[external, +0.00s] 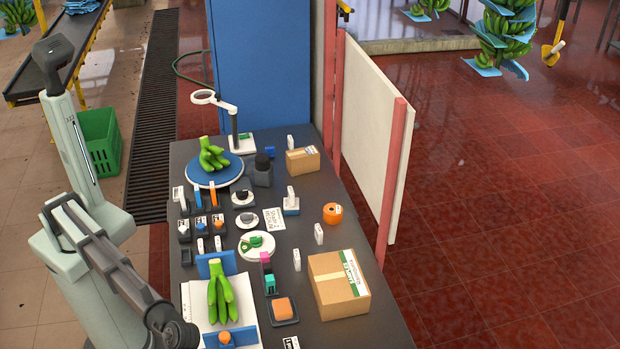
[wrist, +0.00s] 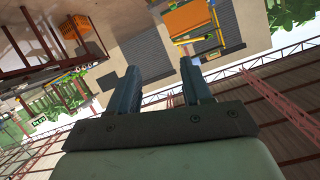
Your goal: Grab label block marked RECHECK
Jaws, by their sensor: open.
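Several small white upright blocks stand on the dark table: one at the back (external: 290,142), one on a blue-and-white base (external: 291,196), one beside the orange tape roll (external: 319,233) and one left of the large carton (external: 297,259). More small blocks stand in dark holders at the left of the table (external: 183,230). Any lettering on them is too small to read, so I cannot tell which is marked RECHECK. My gripper (wrist: 159,80) is open and empty in the wrist view, pointing away from the table. I cannot make out its fingers in the external view.
Green bananas sit on a blue round plate (external: 226,174) and on a white sheet (external: 246,312) in front. A magnifier lamp (external: 204,97), a small carton (external: 303,160) and a large carton (external: 328,298) stand on the table (external: 277,177). A white panel (external: 368,135) stands right.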

